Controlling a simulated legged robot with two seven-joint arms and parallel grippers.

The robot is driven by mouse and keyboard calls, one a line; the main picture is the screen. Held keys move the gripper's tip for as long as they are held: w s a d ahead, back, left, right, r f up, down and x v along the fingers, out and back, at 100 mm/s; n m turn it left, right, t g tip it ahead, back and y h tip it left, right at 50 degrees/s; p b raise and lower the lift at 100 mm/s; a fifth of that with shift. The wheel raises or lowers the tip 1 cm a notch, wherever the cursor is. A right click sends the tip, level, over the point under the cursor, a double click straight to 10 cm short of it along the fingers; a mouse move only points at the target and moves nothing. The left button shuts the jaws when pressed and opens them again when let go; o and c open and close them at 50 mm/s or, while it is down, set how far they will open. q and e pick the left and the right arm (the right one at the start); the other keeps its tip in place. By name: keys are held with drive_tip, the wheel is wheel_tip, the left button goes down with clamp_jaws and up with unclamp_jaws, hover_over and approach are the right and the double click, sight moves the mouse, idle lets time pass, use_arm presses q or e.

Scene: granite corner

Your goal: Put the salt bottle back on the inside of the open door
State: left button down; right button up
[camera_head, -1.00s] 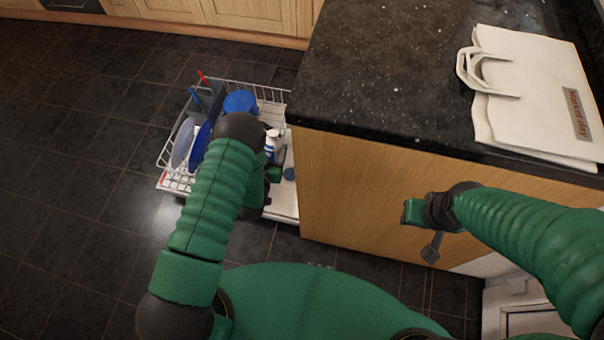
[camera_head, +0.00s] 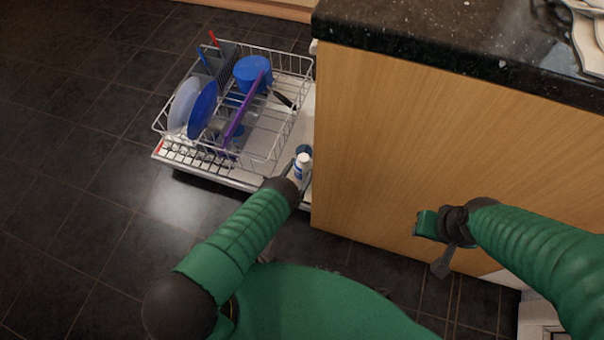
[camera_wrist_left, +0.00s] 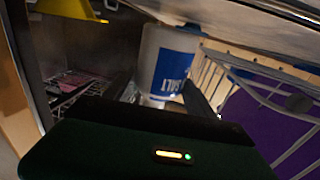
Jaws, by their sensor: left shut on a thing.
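The white salt bottle (camera_head: 303,162) with a blue label is in my left gripper (camera_head: 299,172), above the right edge of the open dishwasher door (camera_head: 308,120).
A pulled-out wire rack (camera_head: 262,150) over the door holds plates, a blue bowl (camera_head: 253,74) and a purple board (camera_head: 242,112). The wooden cabinet side (camera_head: 390,130) stands close to the right of the bottle, under a dark granite worktop (camera_head: 430,35). Tiled floor lies open at left.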

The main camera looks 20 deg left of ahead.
use_arm(q)
drive_tip(key=shift+f, duration=0.85)
drive_tip(key=shift+c, duration=1.6)
unclamp_jaws()
